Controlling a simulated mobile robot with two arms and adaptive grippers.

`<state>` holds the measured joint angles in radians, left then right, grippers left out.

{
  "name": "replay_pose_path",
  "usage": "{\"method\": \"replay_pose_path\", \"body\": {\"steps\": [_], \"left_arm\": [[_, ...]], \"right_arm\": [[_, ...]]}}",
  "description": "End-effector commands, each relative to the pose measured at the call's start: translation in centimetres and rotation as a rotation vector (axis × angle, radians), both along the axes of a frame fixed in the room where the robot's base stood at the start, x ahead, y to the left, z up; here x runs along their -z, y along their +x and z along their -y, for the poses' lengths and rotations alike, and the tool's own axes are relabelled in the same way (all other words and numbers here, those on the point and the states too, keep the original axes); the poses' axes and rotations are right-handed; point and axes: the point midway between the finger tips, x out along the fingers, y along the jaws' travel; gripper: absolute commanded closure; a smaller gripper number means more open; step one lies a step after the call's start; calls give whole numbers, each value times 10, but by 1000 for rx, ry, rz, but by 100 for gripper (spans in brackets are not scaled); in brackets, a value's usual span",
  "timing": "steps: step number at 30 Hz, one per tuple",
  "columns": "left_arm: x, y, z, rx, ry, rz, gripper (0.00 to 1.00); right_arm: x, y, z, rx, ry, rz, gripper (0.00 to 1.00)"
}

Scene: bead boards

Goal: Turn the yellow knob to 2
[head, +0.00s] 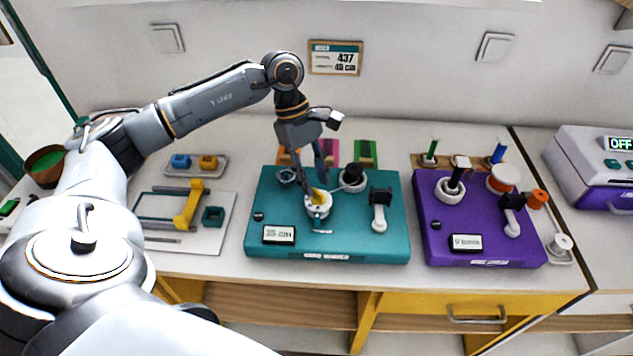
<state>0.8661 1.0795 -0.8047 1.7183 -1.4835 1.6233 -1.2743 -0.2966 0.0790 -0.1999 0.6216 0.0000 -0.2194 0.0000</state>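The yellow knob (320,197) sits on a round white dial (318,211) on the teal board (345,247). My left gripper (319,186) reaches down from above, with its fingertips at the knob and hiding part of it. I cannot tell whether the fingers are closed on the knob or only beside it. The dial's marks are too small to read. My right gripper is not in view.
A black knob (352,176) and a lever (380,206) stand right of the dial on the teal board. A purple board (440,225) with posts and an orange knob (537,199) is further right. A tray (220,172) with blue and orange pieces lies left.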

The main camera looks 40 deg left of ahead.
Motion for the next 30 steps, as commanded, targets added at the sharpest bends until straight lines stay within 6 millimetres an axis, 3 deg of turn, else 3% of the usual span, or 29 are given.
{"method": "replay_pose_path", "body": {"steps": [6,15,16,20,21,30], "left_arm": [[18,-2,8,0,0,0,69],[21,-2,9,0,0,1,69],[21,-2,9,0,0,1,71],[21,-2,9,0,0,1,97],[21,-2,9,0,0,1,100],[21,-2,8,-10,0,1,100]], "right_arm": [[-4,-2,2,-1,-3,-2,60],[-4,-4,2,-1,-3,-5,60],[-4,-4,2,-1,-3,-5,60],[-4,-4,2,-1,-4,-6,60],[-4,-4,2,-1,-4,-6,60],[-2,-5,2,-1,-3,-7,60]]}}
